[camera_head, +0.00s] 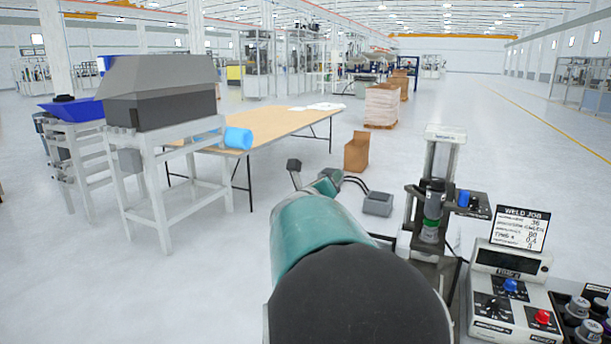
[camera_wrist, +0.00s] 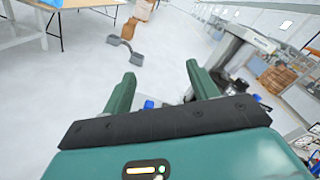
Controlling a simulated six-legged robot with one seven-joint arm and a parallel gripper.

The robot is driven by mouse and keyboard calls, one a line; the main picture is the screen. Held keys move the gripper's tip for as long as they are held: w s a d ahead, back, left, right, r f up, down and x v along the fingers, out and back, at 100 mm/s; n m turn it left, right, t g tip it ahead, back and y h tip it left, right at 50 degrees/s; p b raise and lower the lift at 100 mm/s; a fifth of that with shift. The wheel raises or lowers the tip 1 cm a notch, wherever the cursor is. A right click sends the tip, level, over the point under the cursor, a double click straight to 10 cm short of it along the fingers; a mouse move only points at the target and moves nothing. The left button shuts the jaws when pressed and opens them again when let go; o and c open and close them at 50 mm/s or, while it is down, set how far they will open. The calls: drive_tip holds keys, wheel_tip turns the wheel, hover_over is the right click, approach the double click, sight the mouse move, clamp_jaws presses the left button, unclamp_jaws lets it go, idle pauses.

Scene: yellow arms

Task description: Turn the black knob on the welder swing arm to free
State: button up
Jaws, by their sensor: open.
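The welder (camera_head: 443,160) stands right of my arm in the head view, with a pale upright column and a dark-topped grey-green cylinder (camera_head: 433,212) at its front. A dark arm or bracket (camera_head: 470,211) sticks out to its right and carries a blue knob (camera_head: 463,198). A small dark shape beside that knob could be the black knob, but I cannot tell. In the wrist view, my gripper (camera_wrist: 160,86) has its two green fingers wide apart with nothing between them. A small blue part (camera_wrist: 149,104) shows low behind the gap. The welder's column (camera_wrist: 234,48) rises right of the fingers.
A control box (camera_head: 508,290) with blue and red knobs and a weld job sign (camera_head: 521,228) stands at the right. A grey pedal-like box (camera_head: 376,204) with a cable lies on the floor. A wooden-topped table (camera_head: 270,122) and grey stand (camera_head: 180,205) are at the left.

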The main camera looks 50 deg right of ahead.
sight(434, 184)
drive_tip(key=s+d+f+m+g, duration=0.1)
drive_tip(key=s+d+m+g, duration=0.5)
drive_tip(key=s, duration=0.3)
drive_tip(key=s+d+f+m+g, duration=0.2)
drive_tip(key=s+d+m+g, duration=0.3)
drive_tip(key=s+m, duration=0.3)
drive_tip(key=shift+t, duration=0.3)
drive_tip(key=x, duration=1.3)
drive_tip(key=shift+s+d+r, duration=0.15)
drive_tip(key=shift+d+r, duration=0.1)
drive_tip(key=shift+d, duration=0.05)
drive_tip(key=shift+c, duration=0.2)
drive_tip(key=c, duration=1)
